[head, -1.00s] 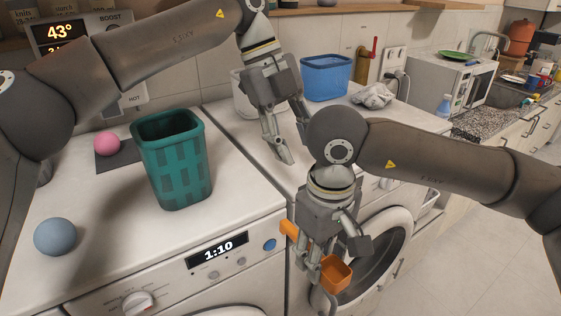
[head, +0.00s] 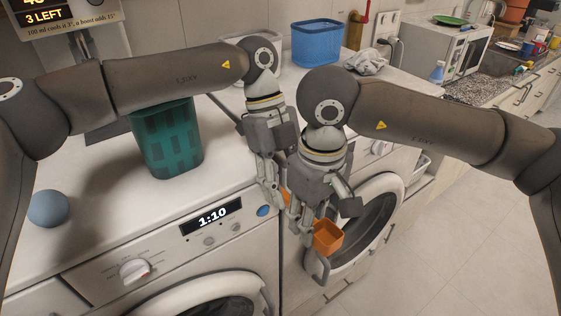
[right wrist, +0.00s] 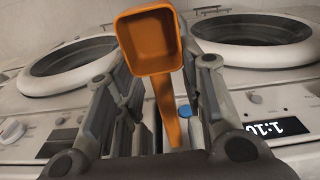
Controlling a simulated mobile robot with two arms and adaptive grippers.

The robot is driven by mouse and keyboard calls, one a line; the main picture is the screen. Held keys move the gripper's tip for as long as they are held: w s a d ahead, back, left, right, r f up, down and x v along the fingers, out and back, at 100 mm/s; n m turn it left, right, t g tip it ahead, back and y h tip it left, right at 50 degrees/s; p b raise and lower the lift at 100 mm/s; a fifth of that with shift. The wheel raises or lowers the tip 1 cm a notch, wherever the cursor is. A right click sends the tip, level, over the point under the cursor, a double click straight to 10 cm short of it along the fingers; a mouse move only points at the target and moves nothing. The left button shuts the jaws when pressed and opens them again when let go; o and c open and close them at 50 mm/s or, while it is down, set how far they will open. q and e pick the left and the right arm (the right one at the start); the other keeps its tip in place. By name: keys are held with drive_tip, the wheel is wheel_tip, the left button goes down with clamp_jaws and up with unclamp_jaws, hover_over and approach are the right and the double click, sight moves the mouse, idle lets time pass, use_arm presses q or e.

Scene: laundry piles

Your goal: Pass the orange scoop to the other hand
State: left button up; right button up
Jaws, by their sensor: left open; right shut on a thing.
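The orange scoop (head: 327,238) is in my right gripper (head: 304,235), in front of the washing machines. Its square cup sticks out to the right of the fingers in the head view, and a bit of its handle shows on the left. In the right wrist view the hollow cup (right wrist: 150,38) is at the top and the handle runs down between the fingers. My left gripper (head: 276,193) is open, close beside the right one at the handle end. The head view does not show whether it touches the handle.
A teal basket (head: 168,145) and a blue ball (head: 48,208) stand on the left machine top. A blue bin (head: 316,44) and a grey cloth (head: 366,62) are at the back. The right machine's round door (head: 372,228) stands behind the scoop.

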use_arm(q)
drive_tip(key=shift+s+d+f, duration=0.15)
drive_tip(key=shift+s+f, duration=0.05)
drive_tip(key=shift+f, duration=0.3)
clamp_jaws()
use_arm(e)
drive_tip(key=o, duration=0.9)
drive_tip(key=shift+o, duration=0.2)
